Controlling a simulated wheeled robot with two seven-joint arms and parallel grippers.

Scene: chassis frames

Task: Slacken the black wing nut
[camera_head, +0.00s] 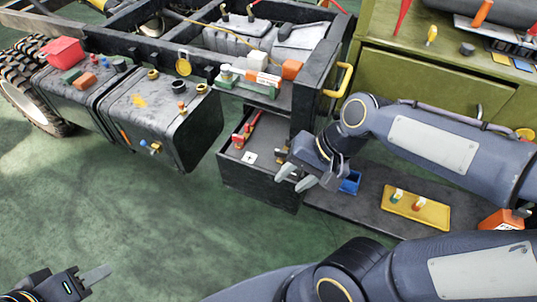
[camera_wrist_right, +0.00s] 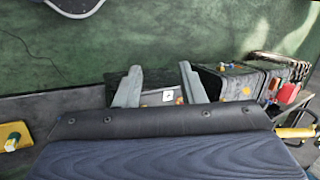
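I cannot make out a black wing nut for certain in either view; it is too small or hidden. My right gripper (camera_head: 296,179) is open and empty in the head view, in front of the open dark drawer (camera_head: 262,191) under the chassis. In the right wrist view its two fingers (camera_wrist_right: 160,86) stand wide apart, with part of the drawer showing between and behind them. My left gripper (camera_head: 92,278) is at the lower left of the head view, over bare floor and away from the chassis. One of its fingers shows, so its opening is unclear.
The black tank (camera_head: 165,112) with caps and a small blue-yellow fitting (camera_head: 151,147) is left of the drawer. A blue bin (camera_head: 350,183) and yellow tray (camera_head: 415,208) lie on the low shelf at right. A green cabinet (camera_head: 430,85) stands behind. Green floor in front is clear.

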